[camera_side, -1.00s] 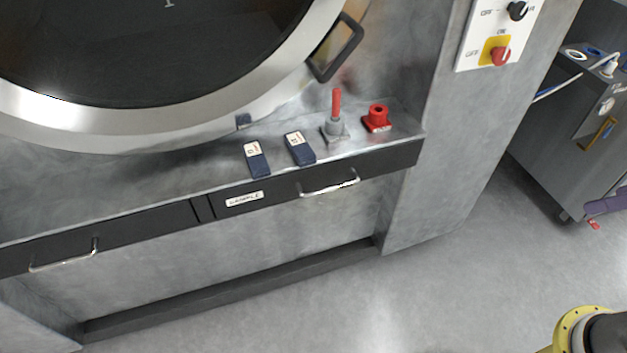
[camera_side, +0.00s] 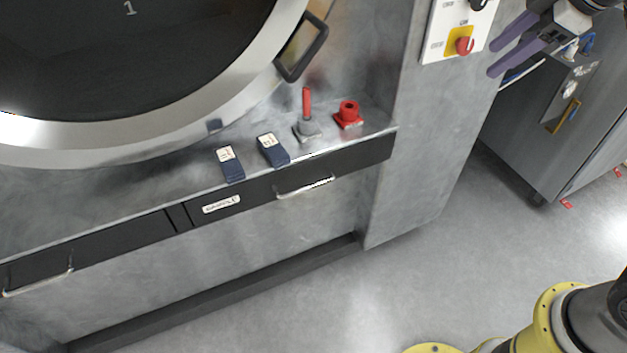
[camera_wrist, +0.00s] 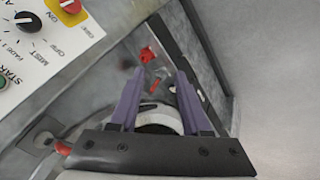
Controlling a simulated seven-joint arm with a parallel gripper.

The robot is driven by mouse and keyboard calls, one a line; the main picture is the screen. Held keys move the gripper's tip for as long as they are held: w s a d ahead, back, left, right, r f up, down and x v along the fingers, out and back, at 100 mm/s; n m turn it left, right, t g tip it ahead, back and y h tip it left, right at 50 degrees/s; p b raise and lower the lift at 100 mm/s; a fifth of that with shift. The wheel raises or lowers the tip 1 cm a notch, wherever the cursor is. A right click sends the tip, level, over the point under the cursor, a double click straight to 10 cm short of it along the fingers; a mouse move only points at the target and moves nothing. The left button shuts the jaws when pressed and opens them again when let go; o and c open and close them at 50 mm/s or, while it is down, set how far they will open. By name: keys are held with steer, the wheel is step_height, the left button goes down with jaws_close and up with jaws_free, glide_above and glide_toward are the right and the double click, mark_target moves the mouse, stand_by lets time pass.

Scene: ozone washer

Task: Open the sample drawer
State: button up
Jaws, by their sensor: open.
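The sample drawer (camera_side: 345,164) is the dark right-hand front under the washer's ledge in the side view, with a white label (camera_side: 221,204) at its left end. Its front looks flush and shut. A silver bar handle (camera_side: 304,188) sits on it. My gripper (camera_side: 493,58) has two purple fingers, open and empty. It is at the upper right, beside the control panel and well apart from the handle. In the wrist view my open gripper (camera_wrist: 160,76) points toward the ledge. The handle cannot be made out clearly there.
A control panel (camera_side: 433,45) with knobs is left of my gripper. On the ledge stand a red-handled lever (camera_side: 307,112), a red fitting (camera_side: 349,114) and two blue switches (camera_side: 272,149). A second drawer (camera_side: 100,238) is at left. A grey cabinet (camera_side: 555,130) stands right.

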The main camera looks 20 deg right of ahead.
steer(key=w+a+f+n+g, duration=0.1)
steer(key=w+a+f+n, duration=0.3)
steer(key=w+a, duration=0.45)
steer(key=n+g, duration=0.3)
steer(key=n, duration=0.1)
glide_above(307, 187)
steer(key=s, duration=0.3)
step_height(307, 187, down, 19)
steer(key=w+f, duration=0.1)
steer(key=f, duration=0.3)
steer(key=w+f, duration=0.1)
steer(key=f, duration=0.8)
steer(key=shift+w+d+f, duration=0.1)
steer(key=shift+w+d, duration=0.05)
steer(key=shift+w, duration=0.25)
jaws_close()
